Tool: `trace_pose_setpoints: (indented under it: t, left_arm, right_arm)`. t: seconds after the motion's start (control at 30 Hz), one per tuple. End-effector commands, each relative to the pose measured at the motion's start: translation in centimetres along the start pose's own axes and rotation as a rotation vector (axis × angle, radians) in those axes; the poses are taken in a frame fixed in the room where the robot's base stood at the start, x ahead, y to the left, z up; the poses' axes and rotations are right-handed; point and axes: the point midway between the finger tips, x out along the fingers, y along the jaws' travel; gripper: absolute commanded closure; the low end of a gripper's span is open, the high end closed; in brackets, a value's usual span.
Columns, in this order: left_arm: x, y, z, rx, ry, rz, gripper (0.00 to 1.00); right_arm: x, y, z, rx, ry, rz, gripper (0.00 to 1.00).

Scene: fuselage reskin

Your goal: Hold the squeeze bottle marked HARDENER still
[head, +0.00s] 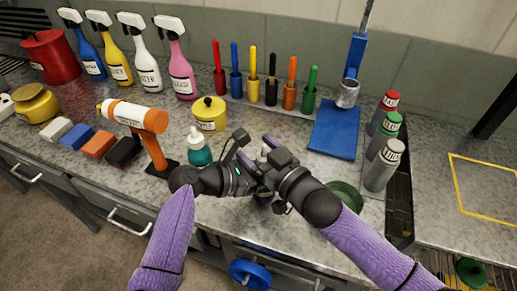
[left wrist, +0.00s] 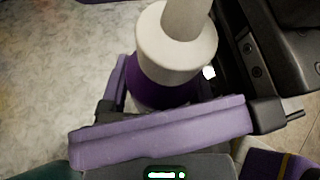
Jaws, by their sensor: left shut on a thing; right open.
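A bottle with a purple body and white collar and nozzle (left wrist: 175,45) stands between the purple fingers of my left gripper (left wrist: 158,108), which is shut on it. No label shows on it, so I cannot read HARDENER. In the head view this bottle is mostly hidden behind my grippers; a small pale tip shows between them. My right gripper (head: 257,153) is open, close beside the left one and around the same spot; I cannot tell whether it touches the bottle. A teal squeeze bottle with a white cap (head: 199,151) stands just left of my grippers.
An orange-and-white tool (head: 137,115) stands on a black base at left. A yellow pot (head: 209,113), several spray bottles and a row of coloured handled tools are behind. A blue mat (head: 335,130), grey canisters (head: 383,165) and a green bowl (head: 345,194) are at right.

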Motion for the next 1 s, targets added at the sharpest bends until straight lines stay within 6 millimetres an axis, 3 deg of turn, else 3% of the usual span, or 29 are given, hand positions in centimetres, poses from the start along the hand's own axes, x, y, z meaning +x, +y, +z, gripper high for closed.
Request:
trace_pose_setpoints:
  t: [0.13, 0.53, 0.7, 1.0]
  left_arm:
    - [0.01, -0.01, -0.01, 0.000, 0.000, 0.000, 0.94]
    - [0.01, -0.01, -0.01, -0.001, 0.000, 0.000, 0.94]
    - [0.01, -0.01, -0.01, -0.001, 0.000, 0.000, 0.94]
    - [0.02, -0.03, -0.01, -0.001, 0.000, -0.001, 0.94]
  right_arm:
    - [-0.04, 0.00, 0.01, 0.000, 0.000, 0.000, 0.17]
    - [-0.07, 0.00, 0.01, 0.000, 0.000, 0.000, 1.00]
    - [-0.02, -0.14, -0.05, 0.005, 0.005, 0.029, 1.00]
    - [-0.09, 0.35, -0.08, 0.004, 0.006, 0.268, 1.00]
